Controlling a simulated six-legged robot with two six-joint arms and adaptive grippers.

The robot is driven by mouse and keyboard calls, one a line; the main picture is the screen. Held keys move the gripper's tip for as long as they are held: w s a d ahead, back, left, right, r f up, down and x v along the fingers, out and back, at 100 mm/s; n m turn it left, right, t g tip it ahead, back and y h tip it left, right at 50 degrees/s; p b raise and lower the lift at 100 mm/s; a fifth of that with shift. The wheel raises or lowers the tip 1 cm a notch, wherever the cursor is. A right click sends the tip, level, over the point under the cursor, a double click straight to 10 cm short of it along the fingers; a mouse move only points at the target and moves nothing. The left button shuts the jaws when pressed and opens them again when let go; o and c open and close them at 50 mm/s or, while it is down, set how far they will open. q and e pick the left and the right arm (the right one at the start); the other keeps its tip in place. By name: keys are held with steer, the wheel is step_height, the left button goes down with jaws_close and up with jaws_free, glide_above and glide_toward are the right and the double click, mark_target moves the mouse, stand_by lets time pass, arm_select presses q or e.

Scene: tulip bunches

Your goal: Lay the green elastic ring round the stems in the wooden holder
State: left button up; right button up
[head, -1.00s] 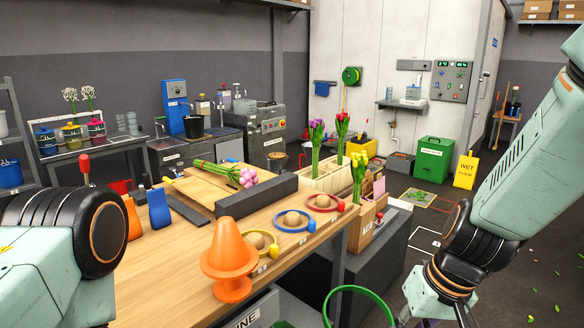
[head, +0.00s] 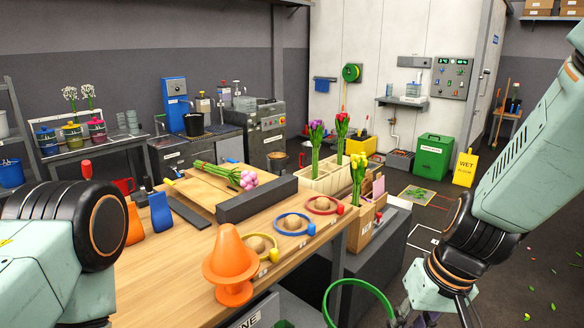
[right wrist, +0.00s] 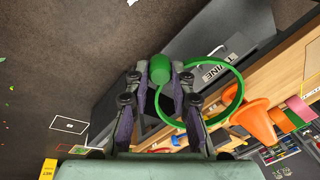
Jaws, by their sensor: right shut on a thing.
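In the right wrist view, my right gripper (right wrist: 160,74) is shut on the ring's green grip (right wrist: 160,66), and the hoop (right wrist: 241,96) extends to the right, empty. A bunch of pink tulips (head: 243,179) lies with green stems (head: 212,170) across a wooden board or holder (head: 192,189); its exact shape is unclear. My left arm shows at the left; its gripper is out of view.
A dark block (head: 258,199) stands beside the pink bunch. Upright tulips stand in a pale divided crate (head: 327,182) and brown box (head: 361,233).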

steer(key=shift+r, duration=0.35)
